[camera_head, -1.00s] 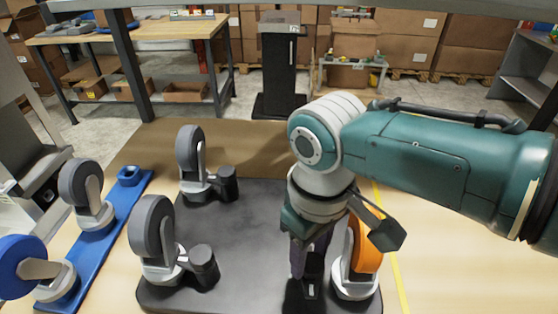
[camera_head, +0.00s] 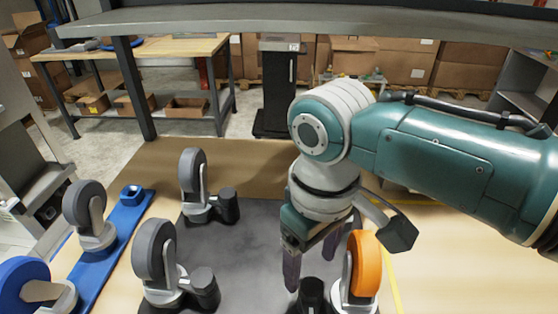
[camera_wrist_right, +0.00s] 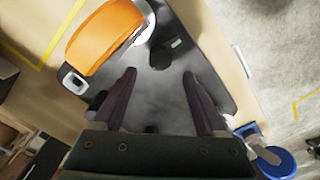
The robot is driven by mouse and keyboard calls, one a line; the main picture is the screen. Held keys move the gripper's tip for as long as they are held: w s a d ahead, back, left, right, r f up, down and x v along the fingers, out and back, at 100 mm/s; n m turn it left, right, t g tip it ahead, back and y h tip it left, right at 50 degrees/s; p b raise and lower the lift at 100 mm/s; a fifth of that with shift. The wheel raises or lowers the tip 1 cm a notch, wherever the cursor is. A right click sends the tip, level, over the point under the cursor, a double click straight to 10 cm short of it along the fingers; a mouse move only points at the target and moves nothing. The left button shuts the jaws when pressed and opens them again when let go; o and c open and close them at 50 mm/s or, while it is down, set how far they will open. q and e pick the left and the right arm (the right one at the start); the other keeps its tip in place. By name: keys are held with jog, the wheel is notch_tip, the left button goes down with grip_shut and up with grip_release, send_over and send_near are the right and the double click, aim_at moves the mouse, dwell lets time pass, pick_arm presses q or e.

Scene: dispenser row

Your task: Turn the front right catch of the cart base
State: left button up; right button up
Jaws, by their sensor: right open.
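The cart base (camera_head: 245,262) is a dark plate lying on the table with casters on it. Its front right caster has an orange wheel (camera_head: 365,265), which also shows in the wrist view (camera_wrist_right: 104,36). The black front right catch (camera_head: 312,292) stands just left of that wheel, partly cut off by the head view's lower edge. My right gripper (camera_head: 310,272) points down above the catch, its fingers spread and empty. In the wrist view the catch (camera_wrist_right: 163,55) lies just beyond the open fingertips, apart from them. My left gripper is not in view.
Two grey-wheeled casters with black catches (camera_head: 204,284) stand on the plate's left side. A blue rail (camera_head: 112,235) with further wheels lies left of the plate. A grey shelf beam (camera_head: 250,22) crosses above the table. The plate's middle is clear.

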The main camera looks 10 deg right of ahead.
aim_at(308, 284)
notch_tip(308, 284, up, 5)
jog(key=shift+r, duration=0.2)
jog(key=shift+s, duration=0.1)
